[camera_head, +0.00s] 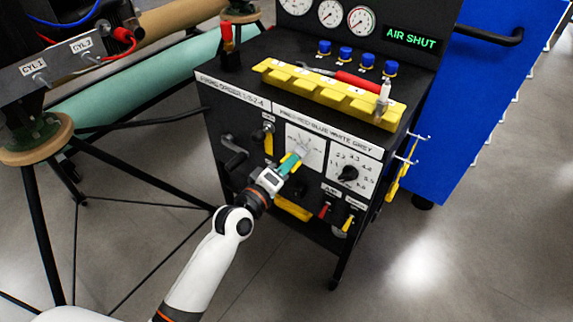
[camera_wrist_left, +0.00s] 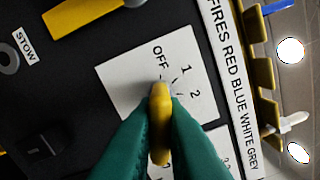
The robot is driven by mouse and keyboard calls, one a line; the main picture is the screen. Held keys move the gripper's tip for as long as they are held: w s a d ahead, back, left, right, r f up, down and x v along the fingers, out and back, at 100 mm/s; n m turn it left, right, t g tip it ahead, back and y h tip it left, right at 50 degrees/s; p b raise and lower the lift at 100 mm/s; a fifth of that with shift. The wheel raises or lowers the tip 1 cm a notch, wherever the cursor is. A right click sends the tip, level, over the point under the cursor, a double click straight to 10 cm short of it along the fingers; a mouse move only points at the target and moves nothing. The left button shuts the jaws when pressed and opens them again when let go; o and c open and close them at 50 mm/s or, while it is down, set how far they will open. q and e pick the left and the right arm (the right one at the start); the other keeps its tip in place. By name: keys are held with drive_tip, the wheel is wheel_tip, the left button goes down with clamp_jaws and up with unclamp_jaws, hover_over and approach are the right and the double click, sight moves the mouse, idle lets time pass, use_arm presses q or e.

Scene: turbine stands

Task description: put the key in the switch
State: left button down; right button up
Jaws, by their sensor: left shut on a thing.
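The switch is a white plate marked OFF, 1 and 2 (camera_wrist_left: 122,72) on the black panel; in the head view the plate (camera_head: 314,137) is on the front of the black cabinet. My left gripper (camera_wrist_left: 160,132) has teal fingers and is shut on the yellow key (camera_wrist_left: 160,100). In the head view my left gripper (camera_head: 290,162) is right in front of the plate's lower left part. The key's far end lies over the middle of the plate, where the dial marks meet. The key and fingers hide the switch's centre, so I cannot tell whether the key is in it. My right gripper is not in view.
A second white plate with a black knob (camera_head: 347,173) is to the right. A crank handle (camera_head: 234,155) is to the left. A yellow tray (camera_head: 340,98) with a red-handled tool lies on the cabinet top. A blue cabinet (camera_head: 480,100) stands at right. Floor in front is clear.

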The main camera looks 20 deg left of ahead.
use_arm(q)
drive_tip(key=c, duration=1.9)
unclamp_jaws()
drive_tip(key=shift+w+r, duration=0.15)
drive_tip(key=shift+r, duration=0.2)
drive_tip(key=shift+c, duration=0.2)
drive_tip(key=o, duration=0.5)
drive_tip(key=shift+w+d+f, duration=0.25)
drive_tip(key=shift+f, duration=0.05)
drive_tip(key=shift+o, duration=0.9)
drive_tip(key=shift+s+a, duration=0.1)
drive_tip(key=shift+s, duration=0.05)
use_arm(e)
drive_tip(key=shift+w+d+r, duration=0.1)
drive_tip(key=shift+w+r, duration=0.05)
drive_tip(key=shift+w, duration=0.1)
use_arm(q)
drive_tip(key=shift+s+a, duration=0.1)
drive_tip(key=shift+s, duration=0.05)
drive_tip(key=p+v, duration=0.1)
drive_tip(key=v, duration=0.5)
drive_tip(key=shift+s+p, duration=0.4)
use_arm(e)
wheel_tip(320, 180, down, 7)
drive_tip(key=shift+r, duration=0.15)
use_arm(q)
drive_tip(key=shift+a, duration=0.1)
